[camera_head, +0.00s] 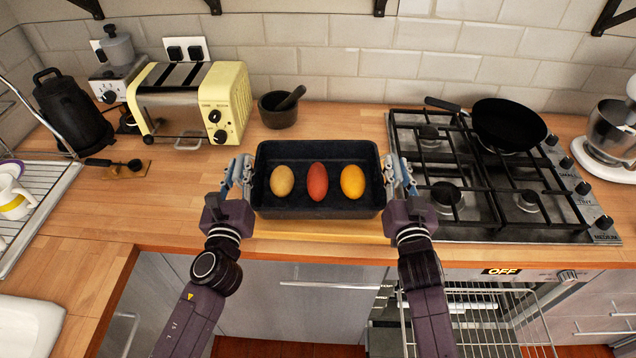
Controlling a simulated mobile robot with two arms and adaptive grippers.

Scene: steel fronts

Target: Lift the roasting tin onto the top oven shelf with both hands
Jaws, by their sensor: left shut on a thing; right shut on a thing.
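The dark rectangular roasting tin (318,209) is level at the front of the wooden counter, and I cannot tell whether it touches the surface. In it lie a tan oval item (282,181), a red one (317,182) and a yellow-orange one (353,182). My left gripper (240,178) is shut on the tin's left end. My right gripper (400,178) is shut on its right end. The oven (497,271) is below the hob at the lower right, open, with a wire shelf (480,308) visible. Its display reads OFF.
A hob (470,225) with a black frying pan (508,124) is right of the tin. A yellow toaster (190,100), mortar (277,117) and black kettle (72,112) stand behind and left. A wooden board (320,230) lies at the front edge. The counter left of the tin is mostly clear.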

